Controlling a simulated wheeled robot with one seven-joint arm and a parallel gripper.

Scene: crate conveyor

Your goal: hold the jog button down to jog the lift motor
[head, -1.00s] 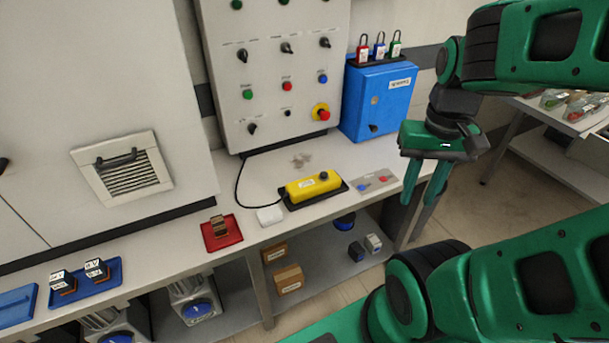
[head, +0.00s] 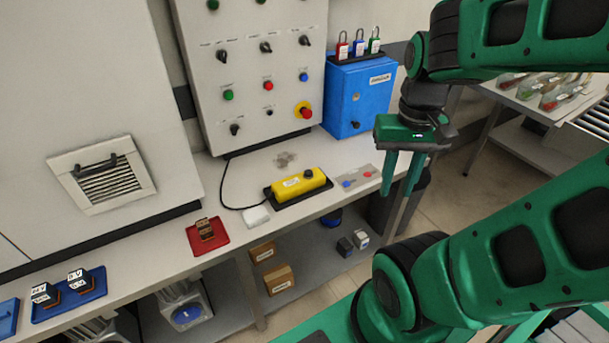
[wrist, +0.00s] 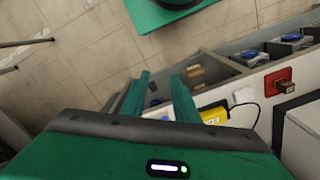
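A yellow control box (head: 290,187) with a dark round button (head: 309,174) on its top right end lies in a black tray on the bench. I cannot read its label. My gripper (head: 397,192) hangs fingers down to the right of the yellow box, near the bench's front edge. Its two fingers are apart with nothing between them, and it does not touch the box. In the wrist view my gripper (wrist: 160,80) also shows its fingers spread, with the yellow box (wrist: 213,116) partly hidden just right of the right finger.
A grey plate with a blue and a red spot (head: 357,183) lies right of the yellow box. A white control panel (head: 250,95) and a blue cabinet (head: 342,100) stand behind. A red tray (head: 192,236) and a blue tray (head: 97,289) lie left.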

